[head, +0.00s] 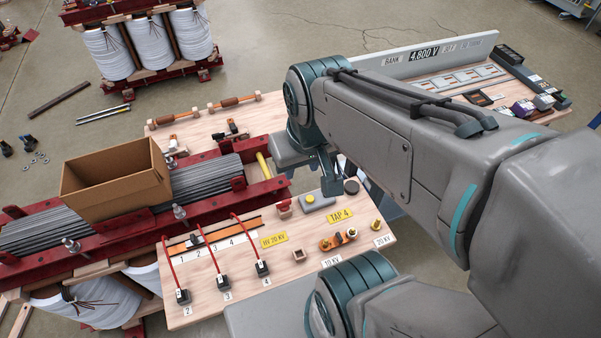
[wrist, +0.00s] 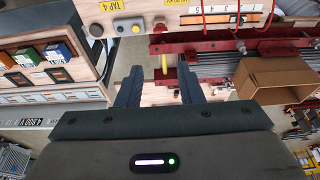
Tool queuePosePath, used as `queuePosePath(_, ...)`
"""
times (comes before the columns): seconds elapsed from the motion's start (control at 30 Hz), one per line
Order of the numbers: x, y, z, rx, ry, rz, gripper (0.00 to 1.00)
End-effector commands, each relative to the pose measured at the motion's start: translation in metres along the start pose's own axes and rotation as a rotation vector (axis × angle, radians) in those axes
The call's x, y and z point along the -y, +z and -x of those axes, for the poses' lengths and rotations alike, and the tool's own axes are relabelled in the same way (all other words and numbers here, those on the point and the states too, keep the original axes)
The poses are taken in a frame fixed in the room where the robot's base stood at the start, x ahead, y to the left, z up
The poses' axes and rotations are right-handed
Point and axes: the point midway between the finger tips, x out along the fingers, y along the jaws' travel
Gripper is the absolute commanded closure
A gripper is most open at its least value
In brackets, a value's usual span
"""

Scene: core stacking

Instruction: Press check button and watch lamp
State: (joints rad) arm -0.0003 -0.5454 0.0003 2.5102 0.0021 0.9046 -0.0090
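A grey box with a round yellow button (head: 310,199) sits on the wooden board, left of the yellow TAP 4 label. The button also shows at the top of the wrist view (wrist: 136,29). A dark round piece (head: 351,187) stands to the right of the box; it also shows in the wrist view (wrist: 96,30). I cannot tell whether it is the lamp, and no lit lamp shows on the board. My gripper (wrist: 160,90) is open, its two fingers apart with nothing between them. In the head view my gripper (head: 330,178) is just behind the button box, apart from it.
The wooden board (head: 205,300) carries red leads, black clips and a terminal link. A cardboard box (head: 115,185) stands on the red-framed core at left. A grey panel marked 4,800 V (head: 390,60) and a bench with coloured blocks (head: 522,107) lie at the back right.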

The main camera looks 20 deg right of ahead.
Motion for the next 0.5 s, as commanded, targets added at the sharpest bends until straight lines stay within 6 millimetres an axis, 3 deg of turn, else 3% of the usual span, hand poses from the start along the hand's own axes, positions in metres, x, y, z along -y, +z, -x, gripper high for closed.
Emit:
queuePosePath(0.1,0.0000,0.0000,0.0000,0.000,0.000,0.000,0.66)
queuePosePath(0.23,0.0000,0.0000,0.0000,0.000,0.000,0.000,1.00)
queuePosePath(0.5,0.0000,0.0000,0.0000,0.000,0.000,0.000,1.00)
